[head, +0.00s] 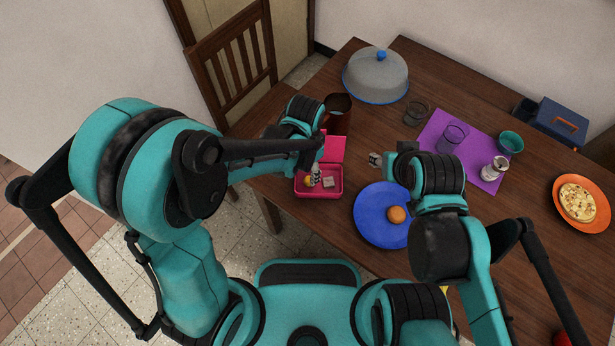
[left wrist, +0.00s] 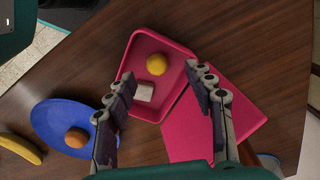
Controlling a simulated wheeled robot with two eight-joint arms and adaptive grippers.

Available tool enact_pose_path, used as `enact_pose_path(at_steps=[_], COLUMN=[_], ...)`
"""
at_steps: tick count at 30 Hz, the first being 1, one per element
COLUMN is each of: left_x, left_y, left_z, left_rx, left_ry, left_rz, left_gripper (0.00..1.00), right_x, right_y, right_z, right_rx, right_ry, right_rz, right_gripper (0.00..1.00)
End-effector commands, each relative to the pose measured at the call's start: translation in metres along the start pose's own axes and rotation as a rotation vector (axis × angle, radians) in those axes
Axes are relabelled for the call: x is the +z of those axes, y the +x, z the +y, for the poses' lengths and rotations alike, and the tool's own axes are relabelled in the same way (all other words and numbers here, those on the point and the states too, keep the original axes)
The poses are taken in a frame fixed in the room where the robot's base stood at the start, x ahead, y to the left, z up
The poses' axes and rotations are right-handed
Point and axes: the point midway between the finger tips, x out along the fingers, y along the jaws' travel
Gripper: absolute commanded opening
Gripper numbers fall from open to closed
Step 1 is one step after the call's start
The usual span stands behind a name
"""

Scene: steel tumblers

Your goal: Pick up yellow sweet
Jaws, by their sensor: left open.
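The yellow sweet (left wrist: 157,65) is a round yellow ball inside a pink tray (left wrist: 135,51), beside a pale, squarish sweet (left wrist: 145,91). In the head view, my left gripper (head: 314,178) points down over the pink tray (head: 321,194) and partly hides the yellow sweet there. In the left wrist view its two fingers are apart, with nothing between them touching; the yellow sweet lies beyond the fingertips. My right gripper (head: 376,159) shows only in small part beside its arm above the table, and its fingers cannot be made out.
A flat pink panel (left wrist: 215,120) adjoins the tray. A dark brown cup (head: 337,121) stands just behind it. A blue plate (head: 371,226) with an orange ball-like item (head: 396,214) lies to the right. A grey dome (head: 376,72) and purple mat (head: 436,127) are farther back.

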Motion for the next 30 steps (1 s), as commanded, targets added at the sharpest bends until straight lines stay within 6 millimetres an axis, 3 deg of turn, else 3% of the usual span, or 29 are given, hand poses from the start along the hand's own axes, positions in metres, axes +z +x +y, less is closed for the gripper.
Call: enact_pose_path(at_steps=[12, 20, 25, 30], left_x=[-0.011, -0.01, -0.01, -0.01], left_y=[0.054, 0.057, 0.057, 0.057], left_z=[0.006, 0.006, 0.005, 0.005], left_rx=[-0.001, -0.001, -0.001, -0.001], left_ry=[-0.001, -0.002, -0.002, -0.002], left_rz=[0.001, 0.001, 0.001, 0.001], left_gripper=[0.54, 0.54, 0.11, 0.09], right_x=[0.019, 0.018, 0.018, 0.018], right_y=[0.026, 0.026, 0.026, 0.026], right_z=[0.0, 0.0, 0.0, 0.0], right_rx=[0.0, 0.0, 0.0, 0.0], right_ry=[0.0, 0.0, 0.0, 0.0], right_rz=[0.0, 0.0, 0.0, 0.0], right_gripper=[0.4, 0.4, 0.4, 0.4])
